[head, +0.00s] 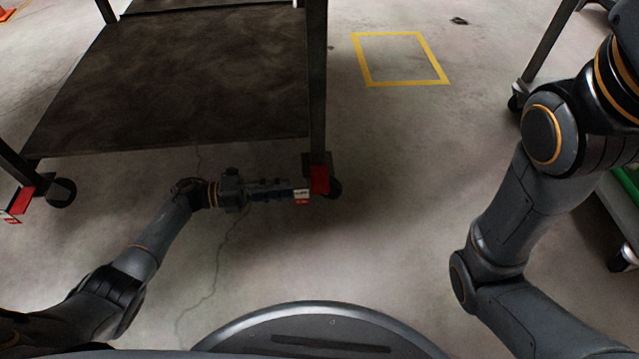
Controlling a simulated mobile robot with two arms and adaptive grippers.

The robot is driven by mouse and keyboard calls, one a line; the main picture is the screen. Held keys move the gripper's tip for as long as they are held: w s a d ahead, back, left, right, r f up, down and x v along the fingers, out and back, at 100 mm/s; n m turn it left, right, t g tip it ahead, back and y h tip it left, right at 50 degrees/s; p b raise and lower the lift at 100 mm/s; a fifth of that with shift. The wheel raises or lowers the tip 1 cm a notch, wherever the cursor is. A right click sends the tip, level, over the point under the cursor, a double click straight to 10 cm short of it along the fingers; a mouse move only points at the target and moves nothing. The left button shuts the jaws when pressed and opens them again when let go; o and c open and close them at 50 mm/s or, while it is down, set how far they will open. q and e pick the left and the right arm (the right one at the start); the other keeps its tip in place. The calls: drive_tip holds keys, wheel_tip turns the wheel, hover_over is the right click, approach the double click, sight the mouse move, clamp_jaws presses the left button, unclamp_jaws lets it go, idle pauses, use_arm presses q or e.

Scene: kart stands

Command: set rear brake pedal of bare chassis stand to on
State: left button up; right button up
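A wheeled stand (160,80) with a dark flat lower shelf and dark legs fills the upper left of the head view. At the foot of its near right leg is a red brake pedal (319,180), with a black caster (335,189) just behind it. A small white and red label (302,196) shows beside the pedal. My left gripper (292,192) reaches low over the floor, pointing right, its tip at or right beside this pedal. Contact and finger gap are too small to tell. The pedal's position is unclear. My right gripper is out of view.
Another red pedal (22,201) and caster (61,192) are at the stand's left leg. A yellow floor rectangle (375,84) lies upper right of centre. Other wheeled stands show at the right edge, one with a caster (516,103). The centre-right floor is clear.

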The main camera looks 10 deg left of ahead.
sight(320, 186)
use_arm(q)
drive_tip(key=d+b, duration=0.1)
drive_tip(key=d, duration=0.1)
drive_tip(key=w+d+b, duration=0.1)
drive_tip(key=d, duration=0.5)
drive_tip(key=shift+w+f+b, duration=0.15)
drive_tip(key=shift+w+b, duration=0.15)
drive_tip(key=shift+b, duration=0.1)
drive_tip(key=shift+w+d, duration=0.15)
drive_tip(key=shift+d, duration=0.6)
drive_tip(key=shift+c, duration=0.5)
clamp_jaws()
